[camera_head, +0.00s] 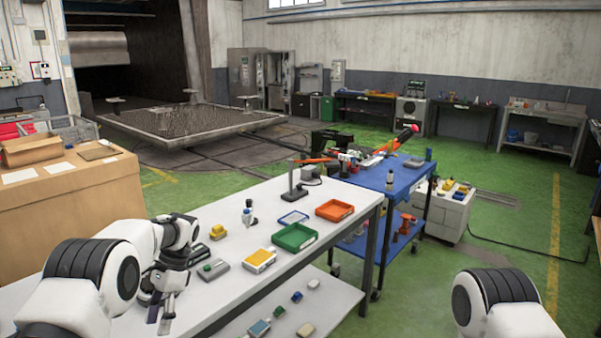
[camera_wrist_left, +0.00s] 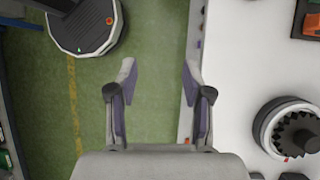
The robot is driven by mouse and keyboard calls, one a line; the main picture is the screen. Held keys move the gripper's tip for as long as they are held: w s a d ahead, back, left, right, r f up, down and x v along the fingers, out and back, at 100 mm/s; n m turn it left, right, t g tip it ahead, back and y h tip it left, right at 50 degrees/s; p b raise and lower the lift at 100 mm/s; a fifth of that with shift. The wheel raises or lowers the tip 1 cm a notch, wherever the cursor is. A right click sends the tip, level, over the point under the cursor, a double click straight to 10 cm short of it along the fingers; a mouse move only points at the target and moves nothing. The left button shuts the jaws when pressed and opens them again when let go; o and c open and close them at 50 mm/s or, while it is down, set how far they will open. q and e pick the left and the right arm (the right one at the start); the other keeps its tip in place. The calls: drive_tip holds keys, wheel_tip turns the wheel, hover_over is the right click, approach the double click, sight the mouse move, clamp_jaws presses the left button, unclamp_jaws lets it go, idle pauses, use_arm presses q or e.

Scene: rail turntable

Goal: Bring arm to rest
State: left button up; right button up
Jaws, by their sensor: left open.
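My left arm (camera_head: 105,262) comes in from the left in the head view, bent over the near left end of the white table (camera_head: 350,193). My left gripper (camera_head: 162,312) points down there. In the left wrist view my left gripper (camera_wrist_left: 158,75) is open, with nothing between its two fingers. Below the fingers are green floor and the edge of the white table (camera_wrist_left: 228,60). My right arm (camera_head: 500,305) shows only in part at the lower right of the head view. My right gripper is out of view.
A green tray (camera_head: 312,240), an orange tray (camera_head: 335,218) and a yellow-topped box (camera_head: 259,265) are on the white table. A blue cart (camera_head: 385,178) stands beyond it. In the left wrist view a round dark-and-white device (camera_wrist_left: 85,30) is on the floor. Green floor at right is open.

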use_arm(q)
drive_tip(key=s+d+f+g+h+b, duration=0.1)
drive_tip(key=s+d+f+g+b, duration=0.15)
drive_tip(key=s+f, duration=1.95)
drive_tip(key=s+d+f+n+t+h, duration=0.1)
drive_tip(key=s+f+n+t, duration=0.1)
drive_tip(key=s, duration=0.5)
drive_tip(key=s+d+f+n+t+b, duration=0.1)
drive_tip(key=s+d+n, duration=0.15)
drive_tip(key=s, duration=0.35)
drive_tip(key=s+d+f+n+t+h, duration=0.1)
drive_tip(key=s+f+n+t, duration=0.1)
drive_tip(key=s, duration=0.5)
drive_tip(key=w+n+t, duration=0.1)
drive_tip(key=w, duration=0.1)
drive_tip(key=w+n+t, duration=0.1)
drive_tip(key=w+t, duration=0.1)
drive_tip(key=shift+w+a, duration=0.2)
drive_tip(key=shift+w, duration=0.1)
